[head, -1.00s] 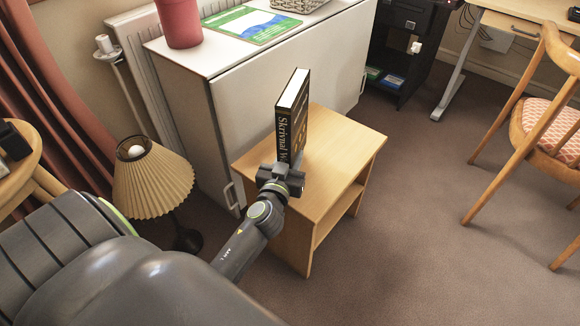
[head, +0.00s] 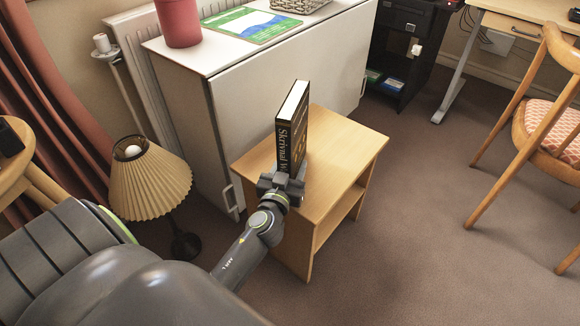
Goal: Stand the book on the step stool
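The black book (head: 292,135) with a pale page edge on top stands upright over the wooden step stool (head: 338,160). Its spine with light lettering faces me. My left gripper (head: 283,183) is at the lower end of the spine and appears shut on the book; the fingertips are partly hidden. The book's bottom edge is hidden behind the gripper, so I cannot tell whether it touches the stool top. My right gripper is not in view.
A white cabinet (head: 290,75) stands right behind the stool, with a red pot (head: 180,22) on top. A pleated lamp (head: 150,182) is to the left. A wooden chair (head: 535,120) is at the right. The carpet right of the stool is clear.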

